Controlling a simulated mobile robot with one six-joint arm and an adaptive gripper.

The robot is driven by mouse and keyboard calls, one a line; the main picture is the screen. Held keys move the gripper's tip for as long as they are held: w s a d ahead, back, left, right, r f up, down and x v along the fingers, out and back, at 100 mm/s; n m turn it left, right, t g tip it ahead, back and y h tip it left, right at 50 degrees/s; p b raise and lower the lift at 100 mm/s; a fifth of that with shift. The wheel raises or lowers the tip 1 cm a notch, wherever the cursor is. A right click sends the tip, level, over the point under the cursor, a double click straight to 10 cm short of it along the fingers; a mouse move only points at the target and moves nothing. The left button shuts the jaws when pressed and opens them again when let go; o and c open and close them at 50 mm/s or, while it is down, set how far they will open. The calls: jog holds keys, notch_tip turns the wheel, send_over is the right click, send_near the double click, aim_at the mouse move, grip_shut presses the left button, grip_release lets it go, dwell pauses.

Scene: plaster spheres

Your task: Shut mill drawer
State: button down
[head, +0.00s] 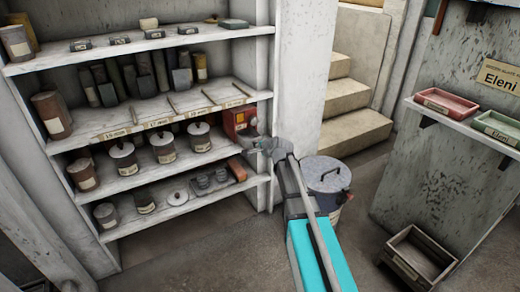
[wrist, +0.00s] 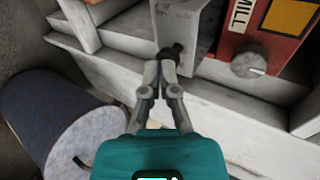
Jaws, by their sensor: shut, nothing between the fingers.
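The red mill (head: 238,119) stands at the right end of a shelf in the head view. In the wrist view the mill (wrist: 288,36) shows its "MILL" label and a round grey knob. Left of the red body is an upright grey panel (wrist: 190,22) with a small dark knob (wrist: 175,48) low on it; this looks like the drawer front, but I cannot be sure. My gripper (wrist: 168,64) is shut and empty, its tips at the dark knob; I cannot tell whether they touch. In the head view my gripper (head: 262,146) is just right of and below the mill, hiding what lies behind it.
A lidded grey bin (head: 328,175) stands on the floor beside my arm; its lid (wrist: 95,145) shows at lower left in the wrist view. The shelf unit (head: 225,160) holds several jars and tins. A wooden crate (head: 420,256) is on the floor at right.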

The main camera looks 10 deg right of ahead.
aim_at(253, 142)
jog(key=w, duration=0.2)
jog(key=w+a, duration=0.1)
jog(key=w, duration=0.1)
jog(key=w+a, duration=0.1)
jog(key=w, duration=0.2)
jog(key=shift+w+a+r, duration=0.1)
jog(key=shift+w+a, duration=0.1)
dwell(0.4)
jog(key=shift+s+d, duration=0.1)
jog(key=shift+s, duration=0.25)
jog(key=s, duration=0.3)
jog(key=shift+s+d, duration=0.1)
jog(key=shift+d, duration=0.3)
jog(key=p+v, duration=0.5)
jog(key=v, duration=0.5)
jog(key=shift+s, duration=0.15)
